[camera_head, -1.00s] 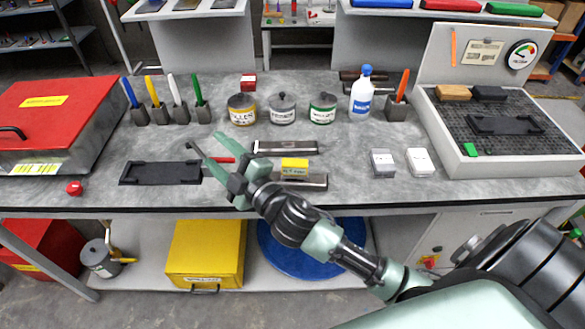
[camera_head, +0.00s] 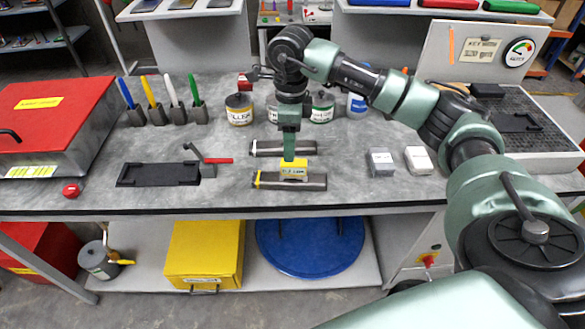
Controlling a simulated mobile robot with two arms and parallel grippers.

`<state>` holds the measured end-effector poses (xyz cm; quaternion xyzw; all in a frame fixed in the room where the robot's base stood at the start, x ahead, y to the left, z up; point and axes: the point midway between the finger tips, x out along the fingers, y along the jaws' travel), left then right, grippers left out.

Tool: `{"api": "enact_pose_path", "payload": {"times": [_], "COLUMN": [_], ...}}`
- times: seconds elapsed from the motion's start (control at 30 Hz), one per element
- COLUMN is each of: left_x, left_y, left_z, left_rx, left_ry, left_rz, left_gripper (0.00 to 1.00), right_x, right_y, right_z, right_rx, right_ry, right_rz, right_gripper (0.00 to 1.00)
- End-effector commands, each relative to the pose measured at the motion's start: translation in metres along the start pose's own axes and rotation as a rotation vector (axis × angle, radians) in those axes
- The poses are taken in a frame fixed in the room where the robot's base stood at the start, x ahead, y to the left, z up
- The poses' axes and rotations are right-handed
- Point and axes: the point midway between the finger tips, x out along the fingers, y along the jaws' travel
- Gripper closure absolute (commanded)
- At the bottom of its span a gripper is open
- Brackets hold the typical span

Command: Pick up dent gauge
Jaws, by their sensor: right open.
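No readable label marks the dent gauge, so I cannot tell for sure which item it is. A small yellow block (camera_head: 294,169) with a pale label is at the front middle of the bench. It sits on or against a grey bar with a yellow end (camera_head: 312,182). A similar grey bar (camera_head: 268,148) lies just behind it. My right gripper (camera_head: 289,157) points straight down at the yellow block's top, its fingers seen edge-on. It is open; contact with the block cannot be told. My left gripper is not in view.
A black tray (camera_head: 150,175) and a red-handled clamp (camera_head: 216,160) are to the left. Two small blocks, grey (camera_head: 380,162) and white (camera_head: 418,160), are to the right. Tins (camera_head: 240,110) and a bottle stand behind, partly covered by my arm. The bench's front edge is close.

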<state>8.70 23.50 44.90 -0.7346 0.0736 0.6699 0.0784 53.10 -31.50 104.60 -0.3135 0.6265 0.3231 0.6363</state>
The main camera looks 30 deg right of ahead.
Motion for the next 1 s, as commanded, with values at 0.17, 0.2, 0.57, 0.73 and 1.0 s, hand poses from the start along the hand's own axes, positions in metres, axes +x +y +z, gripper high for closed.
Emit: {"api": "enact_pose_path", "payload": {"times": [0.17, 0.2, 0.57, 0.73, 1.0], "left_x": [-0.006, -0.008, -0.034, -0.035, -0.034], "left_y": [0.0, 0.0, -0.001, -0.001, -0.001], "left_z": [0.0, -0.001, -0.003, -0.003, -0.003], "left_rx": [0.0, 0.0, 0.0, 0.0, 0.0], "left_ry": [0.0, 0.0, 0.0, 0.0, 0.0], "left_rz": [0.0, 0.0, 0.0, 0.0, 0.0], "left_gripper": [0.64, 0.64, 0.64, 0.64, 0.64], "right_x": [0.013, 0.018, 0.065, 0.075, 0.075], "right_y": [-0.003, -0.003, -0.004, -0.004, -0.004], "right_z": [-0.007, -0.007, -0.011, -0.011, -0.011], "right_rx": [0.006, 0.006, 0.004, 0.004, 0.004], "right_ry": [0.025, 0.024, 0.021, 0.018, 0.018], "right_rz": [-0.005, -0.005, -0.003, -0.006, -0.006], "right_gripper": [0.47, 0.47, 0.47, 0.47, 0.75]}}
